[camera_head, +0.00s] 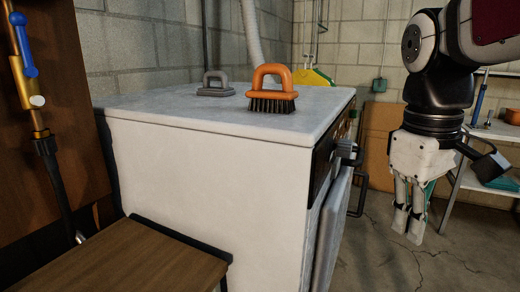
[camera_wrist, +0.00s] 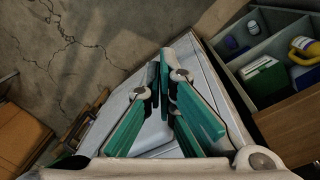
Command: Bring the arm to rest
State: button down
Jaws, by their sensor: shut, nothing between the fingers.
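My gripper (camera_head: 408,225) hangs with its fingers pointing down on the right side of the head view. It is in the air over the concrete floor, to the right of the white appliance and apart from it. Its fingers are shut and hold nothing. In the wrist view my gripper (camera_wrist: 163,70) shows its teal finger pads converging at the tips. My arm comes in from the upper right of the head view and bends down to the gripper.
A wooden bench (camera_head: 125,265) is at lower left. A metal shelf (camera_head: 490,185) stands behind my gripper. The wrist view shows a bin (camera_wrist: 245,62) with bottles. Floor below is clear.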

jog(key=s+a+f+m+t, duration=0.1)
jog(key=s+f+m, duration=0.25)
jog(key=s, duration=0.55)
jog(key=s+a+f+m, duration=0.1)
jog(key=s+f+m, duration=0.1)
jog(key=s+f, duration=0.45)
notch_tip(320, 180, up, 19)
jog(key=s+t+p, duration=0.1)
jog(key=t+p, duration=0.2)
jog(key=p, duration=1.3)
jog(key=shift+a+r+n+y, duration=0.2)
jog(key=shift+n+y, duration=0.15)
jog(key=shift+y, duration=0.05)
